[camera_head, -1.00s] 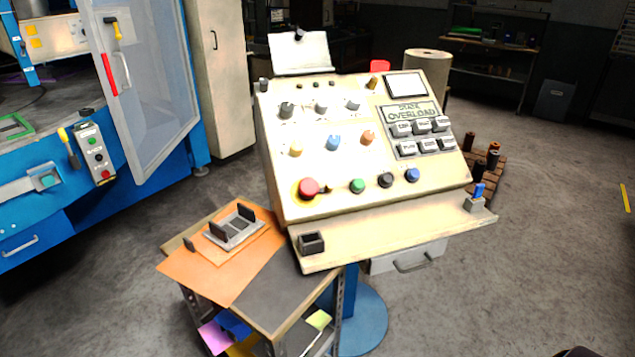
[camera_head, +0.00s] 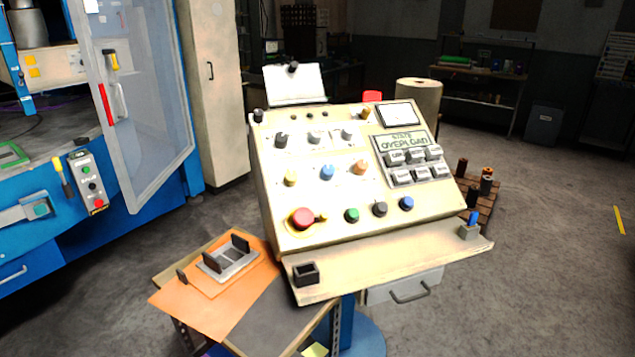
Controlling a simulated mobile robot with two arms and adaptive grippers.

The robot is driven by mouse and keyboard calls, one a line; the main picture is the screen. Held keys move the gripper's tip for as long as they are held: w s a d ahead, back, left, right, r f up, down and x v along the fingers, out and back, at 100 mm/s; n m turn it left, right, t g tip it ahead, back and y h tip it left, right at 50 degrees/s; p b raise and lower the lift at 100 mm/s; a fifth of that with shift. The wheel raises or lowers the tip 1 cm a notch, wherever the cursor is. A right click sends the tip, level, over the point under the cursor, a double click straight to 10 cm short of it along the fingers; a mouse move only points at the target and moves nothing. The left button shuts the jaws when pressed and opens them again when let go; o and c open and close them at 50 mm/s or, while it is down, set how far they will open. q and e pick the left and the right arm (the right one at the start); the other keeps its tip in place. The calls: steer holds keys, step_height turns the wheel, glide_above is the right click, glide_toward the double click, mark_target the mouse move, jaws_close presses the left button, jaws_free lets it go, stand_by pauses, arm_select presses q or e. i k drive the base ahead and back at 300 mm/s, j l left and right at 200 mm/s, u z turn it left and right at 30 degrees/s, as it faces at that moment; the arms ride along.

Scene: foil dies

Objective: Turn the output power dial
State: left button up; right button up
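The control panel (camera_head: 335,222) is a sloped cream console in the middle of the head view. Its top row holds a black dial (camera_head: 281,140) and two grey dials (camera_head: 315,137), (camera_head: 347,134). Below are a yellow knob (camera_head: 290,178), a blue knob (camera_head: 327,172) and an orange knob (camera_head: 360,167). The bottom row has a red mushroom button (camera_head: 302,218) and green, black and blue buttons. The labels are too small to read, so I cannot tell which dial is output power. Neither gripper is in view.
An orange-topped cart (camera_head: 205,310) stands at the panel's front left, with a small grey fixture (camera_head: 229,258) on it. A blue machine (camera_head: 125,165) with a clear door is at left. A pallet (camera_head: 484,205) with dark cylinders is behind right.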

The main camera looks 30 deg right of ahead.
mark_target(362, 165)
steer(key=z, duration=1.25)
steer(key=k+l, duration=0.05)
